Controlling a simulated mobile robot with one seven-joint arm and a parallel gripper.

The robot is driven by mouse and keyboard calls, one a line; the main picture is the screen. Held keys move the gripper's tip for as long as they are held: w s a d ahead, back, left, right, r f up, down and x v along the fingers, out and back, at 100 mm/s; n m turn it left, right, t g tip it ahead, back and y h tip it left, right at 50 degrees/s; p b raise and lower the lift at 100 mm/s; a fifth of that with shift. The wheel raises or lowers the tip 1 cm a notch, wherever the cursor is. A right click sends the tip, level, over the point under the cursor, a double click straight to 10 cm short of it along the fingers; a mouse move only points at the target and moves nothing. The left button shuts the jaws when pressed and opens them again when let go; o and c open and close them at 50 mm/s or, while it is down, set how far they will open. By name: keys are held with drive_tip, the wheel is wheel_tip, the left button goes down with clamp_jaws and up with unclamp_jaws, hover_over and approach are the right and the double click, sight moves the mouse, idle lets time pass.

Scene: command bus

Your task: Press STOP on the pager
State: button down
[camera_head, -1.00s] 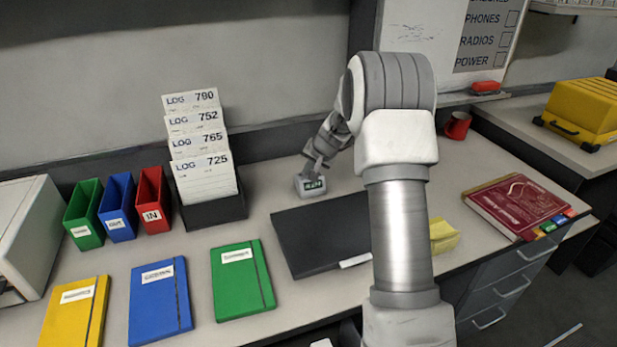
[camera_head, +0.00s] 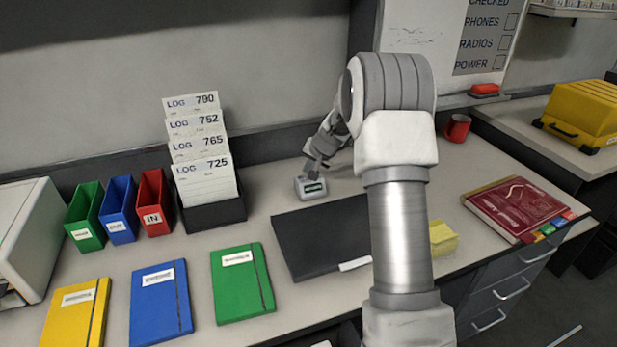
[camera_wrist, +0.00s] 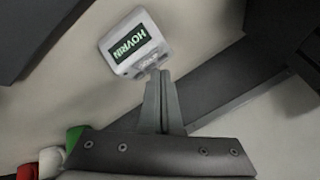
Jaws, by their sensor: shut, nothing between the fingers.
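The pager (camera_head: 311,190) is a small light-grey box with a dark display, standing on the desk behind the black folder. In the wrist view the pager (camera_wrist: 133,41) shows green lettering reading HOVRIN, upside down, with small buttons on the edge facing my gripper. My gripper (camera_wrist: 161,74) is shut and empty, its fingertips right at that button edge. I cannot tell whether they touch it. In the head view my gripper (camera_head: 312,170) is just above and behind the pager. The label of the STOP button is too small to read.
A black folder (camera_head: 322,236) lies in front of the pager. A log card holder (camera_head: 213,211) stands to its left, with a red IN bin (camera_head: 153,200) beyond. A red mug (camera_head: 457,127) and red binder (camera_head: 514,207) are to the right.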

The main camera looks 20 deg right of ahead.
drive_tip(key=shift+r, duration=0.1)
drive_tip(key=shift+w+r+p, duration=0.2)
drive_tip(key=shift+r+p, duration=0.75)
drive_tip(key=shift+r, duration=0.25)
drive_tip(key=shift+w+r+p, duration=0.2)
drive_tip(key=shift+r+p, duration=0.7)
drive_tip(key=shift+r, duration=0.3)
drive_tip(key=shift+r, duration=0.2)
drive_tip(key=s+a+r+n+p, duration=0.2)
drive_tip(key=s+a+r, duration=0.3)
drive_tip(key=s+r, duration=0.4)
drive_tip(key=s+a+r+n+p, duration=0.2)
drive_tip(key=s+a+r, duration=0.3)
drive_tip(key=s+r, duration=0.45)
drive_tip(key=s+a+r+n+p, duration=0.1)
drive_tip(key=s+r, duration=0.1)
drive_tip(key=s, duration=0.6)
drive_tip(key=s+a+r+n+g+p, duration=0.1)
drive_tip(key=s+r+p, duration=0.1)
drive_tip(key=s, duration=0.6)
drive_tip(key=s+a+r+n+p, duration=0.1)
drive_tip(key=s+r+n+p, duration=0.1)
drive_tip(key=s, duration=0.6)
drive_tip(key=shift+s+a+r+g+h, duration=0.3)
drive_tip(key=shift+a+h, duration=0.05)
drive_tip(key=shift+h, duration=0.05)
